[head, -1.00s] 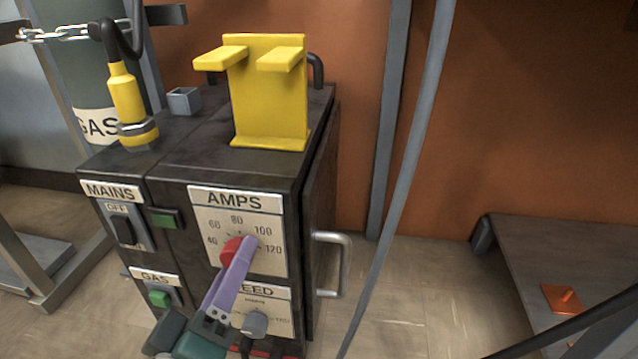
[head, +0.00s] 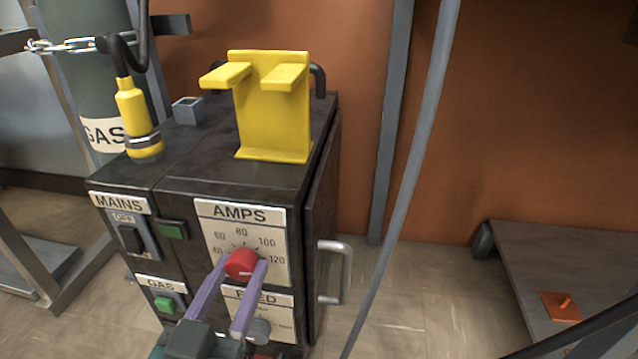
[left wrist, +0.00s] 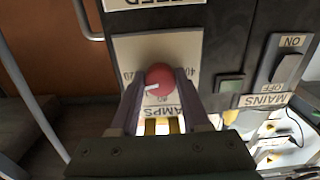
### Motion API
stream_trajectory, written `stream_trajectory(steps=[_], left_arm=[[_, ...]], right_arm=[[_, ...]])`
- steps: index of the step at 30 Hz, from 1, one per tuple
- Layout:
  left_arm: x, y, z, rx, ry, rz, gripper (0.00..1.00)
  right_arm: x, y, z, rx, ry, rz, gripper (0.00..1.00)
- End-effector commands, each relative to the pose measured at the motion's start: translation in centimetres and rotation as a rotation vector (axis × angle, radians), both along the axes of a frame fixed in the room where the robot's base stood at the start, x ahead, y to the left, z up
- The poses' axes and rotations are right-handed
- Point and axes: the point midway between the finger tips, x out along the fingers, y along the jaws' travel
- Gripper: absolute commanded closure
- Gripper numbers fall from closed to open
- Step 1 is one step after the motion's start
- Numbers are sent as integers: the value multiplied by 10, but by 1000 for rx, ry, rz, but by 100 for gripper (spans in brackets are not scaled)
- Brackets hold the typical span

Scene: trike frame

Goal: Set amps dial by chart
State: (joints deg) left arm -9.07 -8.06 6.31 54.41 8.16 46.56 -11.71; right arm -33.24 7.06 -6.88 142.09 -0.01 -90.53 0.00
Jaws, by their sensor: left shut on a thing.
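The red amps dial (head: 242,264) sits on the AMPS plate (head: 250,220) on the front of the dark welder cabinet. The plate's scale shows 40, 60, 80, 100 and 120. My left gripper (head: 242,270) is shut on the dial, one purple finger on each side. The left wrist view also shows the red dial (left wrist: 160,78) between the fingers, upside down. A white mark on the dial's face points toward the 120 side; its exact reading is hard to tell. No chart shows clearly. My right gripper is not in view.
Below the dial is a grey knob (head: 258,331) on a partly hidden plate. A MAINS switch (head: 130,238) and a green GAS button (head: 165,304) are to the left. A metal handle (head: 340,272) juts out at right. A grey cable (head: 410,170) hangs right of the cabinet.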

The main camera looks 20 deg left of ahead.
Motion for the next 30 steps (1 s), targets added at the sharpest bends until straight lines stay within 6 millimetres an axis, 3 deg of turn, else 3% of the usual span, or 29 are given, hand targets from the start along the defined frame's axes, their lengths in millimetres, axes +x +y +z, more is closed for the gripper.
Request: stream_trajectory(steps=[12, 29, 30], left_arm=[[0, 1, 1, 192, 44, 1, 100], [0, 1, 0, 224, 52, 0, 100], [0, 1, 1, 224, 52, 0, 51]], right_arm=[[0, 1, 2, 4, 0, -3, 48], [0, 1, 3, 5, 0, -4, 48], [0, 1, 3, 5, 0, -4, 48]])
